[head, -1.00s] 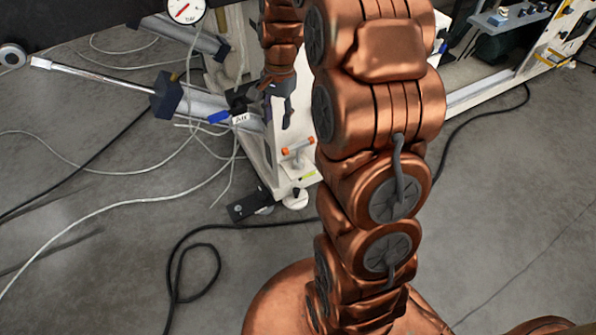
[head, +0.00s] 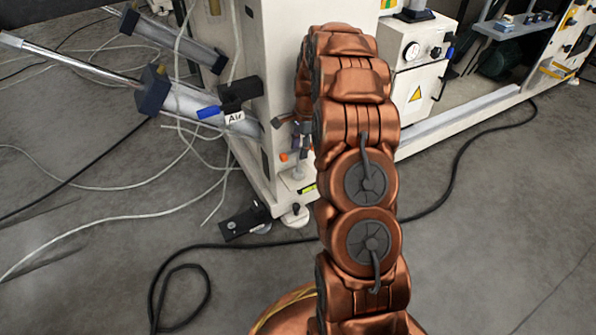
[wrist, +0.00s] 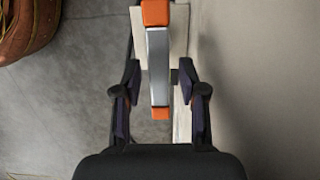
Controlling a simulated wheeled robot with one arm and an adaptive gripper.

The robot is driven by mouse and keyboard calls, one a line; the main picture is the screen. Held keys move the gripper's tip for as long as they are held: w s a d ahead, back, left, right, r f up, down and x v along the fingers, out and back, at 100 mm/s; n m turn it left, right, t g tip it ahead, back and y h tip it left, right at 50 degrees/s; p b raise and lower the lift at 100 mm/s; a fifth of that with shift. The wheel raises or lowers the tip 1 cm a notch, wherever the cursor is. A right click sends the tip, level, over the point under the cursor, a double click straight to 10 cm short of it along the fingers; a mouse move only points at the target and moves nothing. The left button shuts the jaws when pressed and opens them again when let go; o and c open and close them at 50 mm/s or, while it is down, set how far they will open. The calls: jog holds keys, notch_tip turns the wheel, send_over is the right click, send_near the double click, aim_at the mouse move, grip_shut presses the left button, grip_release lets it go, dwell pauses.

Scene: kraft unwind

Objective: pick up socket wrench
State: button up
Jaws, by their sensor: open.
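In the wrist view, a silver-grey bar with orange ends (wrist: 158,62) runs lengthwise between the fingers of my gripper (wrist: 158,74). It may be the socket wrench, but its shape does not settle that. My gripper is open, with a finger on each side of the bar and a visible gap to both. In the head view, my gripper (head: 298,135) is beside the white machine's lower frame, partly hidden by my arm. A small orange part (head: 284,157) shows just below it; the rest of that item is hidden.
The white machine frame (head: 275,50) stands close to my gripper. A black clamp (head: 240,92) with an "Air" tag (head: 235,118) and a metal cylinder (head: 195,103) are at its left. Cables (head: 180,290) lie on the grey floor. A white box with a gauge (head: 418,75) is behind my arm.

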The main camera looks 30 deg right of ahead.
aim_at(297, 166)
jog(key=shift+a+f+b, duration=0.15)
jog(key=shift+f+b, duration=0.2)
jog(key=shift+f, duration=0.7)
jog(key=shift+a+f+b, duration=0.2)
jog(key=shift+f+b, duration=0.15)
jog(key=shift+f, duration=0.7)
jog(key=shift+a+f+b, duration=0.15)
jog(key=shift+f+b, duration=0.2)
jog(key=shift+f, duration=0.7)
jog(key=shift+r, duration=0.1)
grip_shut()
